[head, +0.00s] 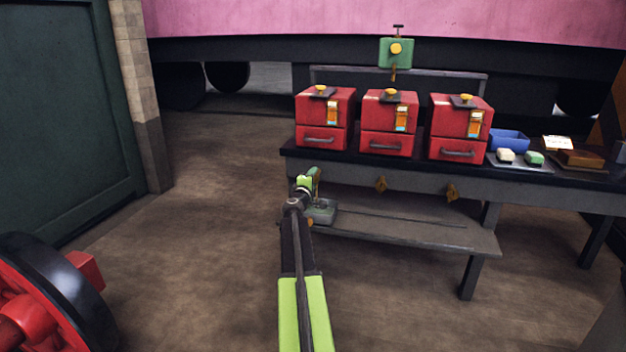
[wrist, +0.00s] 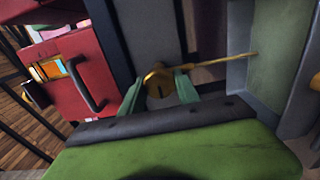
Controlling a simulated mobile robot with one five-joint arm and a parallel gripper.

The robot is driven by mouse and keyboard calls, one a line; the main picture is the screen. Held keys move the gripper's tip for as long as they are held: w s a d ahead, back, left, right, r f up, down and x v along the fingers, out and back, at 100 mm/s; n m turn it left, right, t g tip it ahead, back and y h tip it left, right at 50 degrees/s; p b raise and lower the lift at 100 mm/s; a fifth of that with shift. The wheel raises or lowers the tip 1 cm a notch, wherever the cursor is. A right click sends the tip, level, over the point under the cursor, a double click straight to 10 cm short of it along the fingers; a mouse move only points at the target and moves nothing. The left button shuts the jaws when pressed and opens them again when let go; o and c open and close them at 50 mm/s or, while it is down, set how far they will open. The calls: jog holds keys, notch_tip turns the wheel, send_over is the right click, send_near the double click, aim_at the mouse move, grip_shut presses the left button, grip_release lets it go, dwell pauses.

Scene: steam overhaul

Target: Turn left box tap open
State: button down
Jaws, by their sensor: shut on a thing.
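The left red box (head: 325,112) stands on the dark bench, left of two similar red boxes. In the wrist view, a red box (wrist: 75,80) with a dark handle and an orange label shows at the left. A brass tap (wrist: 158,82) sits between my gripper's two green fingers (wrist: 160,90), and they are shut on it. Its thin brass lever (wrist: 218,63) points right in that view. In the head view my gripper (head: 312,178) is at the bench's front edge below the left box. The left tap is hidden there behind my arm.
Two more brass taps (head: 381,184) (head: 452,191) hang under the bench edge. A green item (head: 322,212) is on the lower shelf (head: 420,230). A red and black wheel (head: 50,300) is at the lower left. The floor (head: 210,215) left of the bench is clear.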

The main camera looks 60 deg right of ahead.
dwell(0.4)
jog(key=c, duration=0.9)
grip_release()
jog(key=v, duration=1.7)
jog(key=shift+s+a, duration=0.15)
jog(key=shift+a, duration=0.05)
